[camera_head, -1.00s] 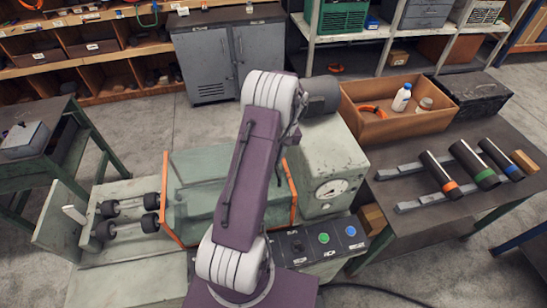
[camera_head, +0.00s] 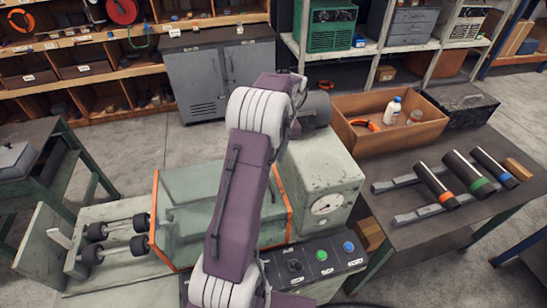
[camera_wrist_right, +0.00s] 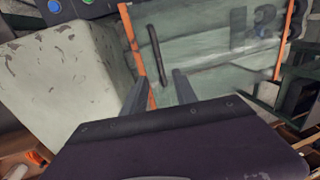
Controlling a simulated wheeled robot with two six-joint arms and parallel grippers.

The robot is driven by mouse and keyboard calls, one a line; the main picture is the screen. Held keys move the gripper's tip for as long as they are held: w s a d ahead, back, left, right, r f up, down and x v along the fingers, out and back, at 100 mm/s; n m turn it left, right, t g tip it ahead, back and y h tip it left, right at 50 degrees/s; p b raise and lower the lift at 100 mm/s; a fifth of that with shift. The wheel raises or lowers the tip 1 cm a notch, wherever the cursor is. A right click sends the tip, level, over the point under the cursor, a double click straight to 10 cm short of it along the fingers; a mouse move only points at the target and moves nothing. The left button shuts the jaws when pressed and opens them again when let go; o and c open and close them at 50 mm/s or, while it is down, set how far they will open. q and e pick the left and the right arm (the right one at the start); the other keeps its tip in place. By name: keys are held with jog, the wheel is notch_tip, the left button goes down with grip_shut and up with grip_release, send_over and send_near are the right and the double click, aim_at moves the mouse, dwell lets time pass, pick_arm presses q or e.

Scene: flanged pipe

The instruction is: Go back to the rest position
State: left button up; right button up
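My right arm crosses the middle of the head view, in front of the green machine with an orange-edged cover (camera_head: 190,190). Its gripper is hidden behind the arm there. In the right wrist view my right gripper (camera_wrist_right: 161,90) has two dark fingers standing apart with nothing between them. The orange-edged cover (camera_wrist_right: 205,50), with its dark handle, lies beyond the fingers; I see no grip on it. Three dark pipes with orange (camera_head: 435,185), green (camera_head: 468,172) and blue (camera_head: 494,168) bands lie across grey rails on the right table. My left gripper is in neither view.
A gauge box (camera_head: 325,185) and a button panel (camera_head: 318,262) adjoin the cover. A brown open box (camera_head: 365,145) holds a white bottle (camera_head: 391,110). Shelves and a grey cabinet (camera_head: 215,80) stand behind, with bare floor between.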

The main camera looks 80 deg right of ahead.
jog(key=shift+s+d+r, duration=0.1)
jog(key=shift+r, duration=0.35)
dwell(0.3)
